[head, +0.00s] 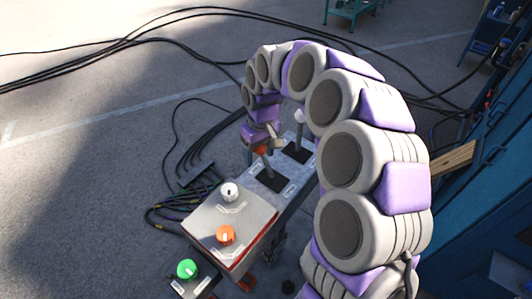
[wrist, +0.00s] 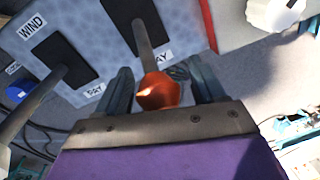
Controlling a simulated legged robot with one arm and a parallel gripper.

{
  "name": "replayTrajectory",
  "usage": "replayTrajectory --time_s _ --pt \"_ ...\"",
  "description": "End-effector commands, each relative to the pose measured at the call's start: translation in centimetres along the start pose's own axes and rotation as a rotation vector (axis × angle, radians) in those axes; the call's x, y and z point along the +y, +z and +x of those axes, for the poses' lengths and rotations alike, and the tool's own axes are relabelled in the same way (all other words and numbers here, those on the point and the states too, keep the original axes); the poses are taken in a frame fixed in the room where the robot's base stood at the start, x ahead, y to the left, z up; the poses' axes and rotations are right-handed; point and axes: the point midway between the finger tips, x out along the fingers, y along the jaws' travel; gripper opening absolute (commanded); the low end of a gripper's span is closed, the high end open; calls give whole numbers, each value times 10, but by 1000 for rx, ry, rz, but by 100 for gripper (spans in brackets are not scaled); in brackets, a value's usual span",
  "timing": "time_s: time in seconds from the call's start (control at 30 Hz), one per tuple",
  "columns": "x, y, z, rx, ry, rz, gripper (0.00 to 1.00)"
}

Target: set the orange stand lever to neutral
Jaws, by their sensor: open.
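The orange stand lever has a grey stem and an orange knob (head: 262,150). It rises from a dark slot on the grey control panel (head: 262,172). The lever's exact tilt is hard to tell. Labels reading "WIND" (wrist: 32,26) and "PAY" (wrist: 94,90) show by the slots.
A second lever with a white knob (head: 299,116) stands beside the orange one. A nearer box carries a white dial (head: 229,191) and an orange dial (head: 225,235). A green knob (head: 187,269) is at the front. Black cables (head: 200,145) lie on the floor left.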

Motion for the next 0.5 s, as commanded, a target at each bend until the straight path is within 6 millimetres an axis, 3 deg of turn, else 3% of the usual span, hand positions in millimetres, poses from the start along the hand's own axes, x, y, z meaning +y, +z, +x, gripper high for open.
replayTrajectory --time_s 0.17,0.5 --pt "0 0 0 0 0 0 68" --pt "0 0 0 0 0 0 36"
